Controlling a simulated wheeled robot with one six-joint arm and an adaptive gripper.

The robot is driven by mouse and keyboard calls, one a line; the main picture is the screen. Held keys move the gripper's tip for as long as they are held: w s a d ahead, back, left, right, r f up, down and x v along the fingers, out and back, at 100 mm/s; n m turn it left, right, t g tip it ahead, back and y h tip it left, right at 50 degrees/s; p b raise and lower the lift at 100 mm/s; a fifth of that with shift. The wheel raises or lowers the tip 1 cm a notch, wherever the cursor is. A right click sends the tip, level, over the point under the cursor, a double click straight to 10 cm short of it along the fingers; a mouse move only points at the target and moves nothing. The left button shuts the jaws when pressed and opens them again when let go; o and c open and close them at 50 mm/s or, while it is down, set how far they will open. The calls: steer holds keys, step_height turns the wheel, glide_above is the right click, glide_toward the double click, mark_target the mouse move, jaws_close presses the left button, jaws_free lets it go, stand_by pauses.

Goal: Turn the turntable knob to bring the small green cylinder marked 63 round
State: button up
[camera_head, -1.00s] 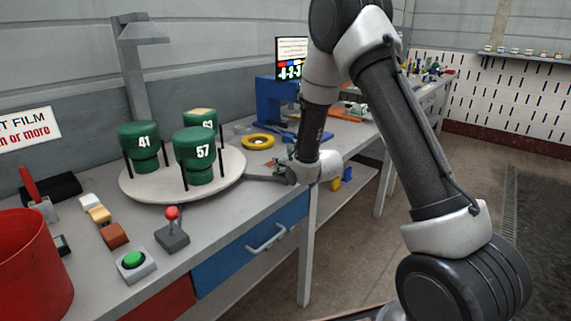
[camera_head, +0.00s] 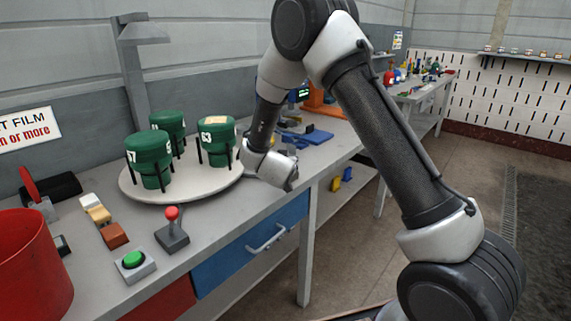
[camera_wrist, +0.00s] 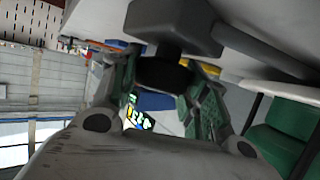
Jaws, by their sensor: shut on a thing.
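The round pale turntable (camera_head: 205,187) bears three green cylinders with thin black posts beside them. The cylinder marked 63 (camera_head: 217,148) has a tan top patch and stands at the right. One marked 57 (camera_head: 149,165) stands at the front left, and a third (camera_head: 171,125) is at the back with its number mostly hidden. In the wrist view, my gripper (camera_wrist: 162,78) is shut on the dark knob (camera_wrist: 165,72), with a finger at each side. In the head view, my wrist covers the knob and most of the fingers at the turntable's right edge.
A red-topped lever (camera_head: 172,228) and a green button box (camera_head: 134,262) are at the table's front. A red bin (camera_head: 32,265) is at the left. Blue and orange items (camera_head: 305,135) lie behind my arm. The aisle at right is clear.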

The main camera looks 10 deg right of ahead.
steer(key=shift+m+g+h, duration=1)
steer(key=shift+m+h, duration=1)
steer(key=shift+h, duration=0.1)
steer(key=o, duration=1)
steer(key=shift+c, duration=0.2)
steer(key=v, duration=1.2)
steer(key=shift+w+r, duration=0.1)
